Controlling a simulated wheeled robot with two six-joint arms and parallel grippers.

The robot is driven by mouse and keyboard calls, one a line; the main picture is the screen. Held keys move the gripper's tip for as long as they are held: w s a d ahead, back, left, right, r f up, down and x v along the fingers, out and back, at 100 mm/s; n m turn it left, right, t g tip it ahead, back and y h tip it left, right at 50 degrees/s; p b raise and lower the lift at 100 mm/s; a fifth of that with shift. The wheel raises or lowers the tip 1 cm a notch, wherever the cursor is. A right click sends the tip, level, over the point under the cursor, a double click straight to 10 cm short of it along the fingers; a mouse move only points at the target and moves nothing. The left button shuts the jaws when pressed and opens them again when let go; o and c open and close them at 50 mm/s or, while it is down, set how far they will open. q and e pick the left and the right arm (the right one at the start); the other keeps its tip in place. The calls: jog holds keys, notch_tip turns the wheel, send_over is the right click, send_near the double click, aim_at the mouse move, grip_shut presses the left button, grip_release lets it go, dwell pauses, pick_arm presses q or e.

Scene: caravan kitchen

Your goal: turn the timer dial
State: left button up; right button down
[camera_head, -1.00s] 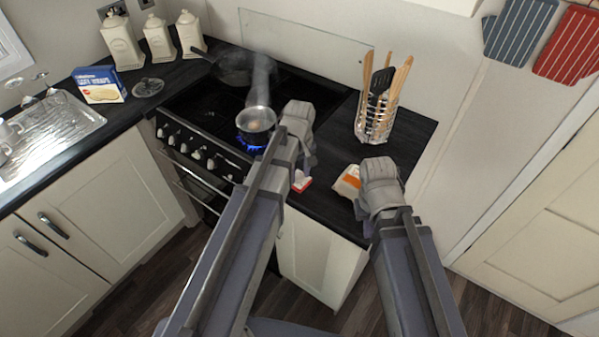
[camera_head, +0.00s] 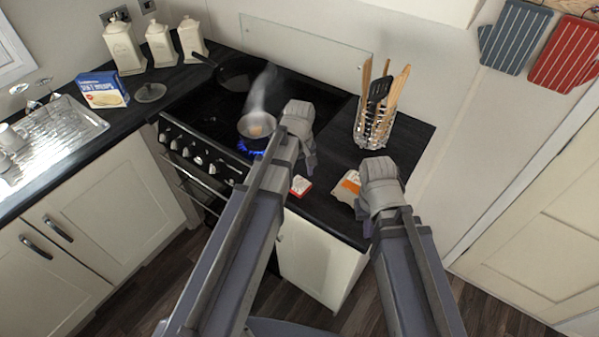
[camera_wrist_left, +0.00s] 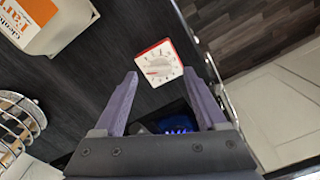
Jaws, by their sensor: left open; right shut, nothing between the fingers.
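The timer (camera_head: 300,185) is a small white square with a red edge, lying on the dark worktop right of the hob. In the left wrist view its white face (camera_wrist_left: 158,63) shows dial markings, just beyond and between the fingertips. My left gripper (camera_wrist_left: 161,73) is open, with its two fingers apart and nothing held; I cannot tell whether either touches the timer. In the head view my left gripper (camera_head: 309,168) is beside the timer, partly hidden by its own wrist. My right gripper (camera_head: 364,219) is shut and empty near the worktop's front right edge, its fingertips mostly hidden.
A white and orange carton (camera_head: 347,188) lies between the timer and my right gripper. A steaming pan (camera_head: 257,125) stands over a lit blue flame (camera_head: 250,149) on the hob, close to my left arm. A wire utensil holder (camera_head: 374,130) stands behind. Dark worktop around the timer is bare.

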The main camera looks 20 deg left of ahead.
aim_at(299, 181)
pick_arm(q)
notch_tip(299, 181, up, 5)
jog(key=p, duration=0.4)
pick_arm(e)
notch_tip(299, 181, up, 5)
notch_tip(299, 181, down, 5)
jog(key=b, duration=0.5)
jog(key=shift+r, duration=0.1)
pick_arm(q)
jog(key=s+d+f+m, duration=0.2)
jog(key=s+d+m, duration=0.3)
jog(key=s+m, duration=0.1)
jog(key=s+d+f+m+y, duration=0.1)
jog(key=s+d+f+m, duration=0.1)
jog(key=s+d+m, duration=0.3)
jog(key=s+m, duration=0.1)
jog(key=s, duration=0.2)
jog(key=shift+f, duration=0.35)
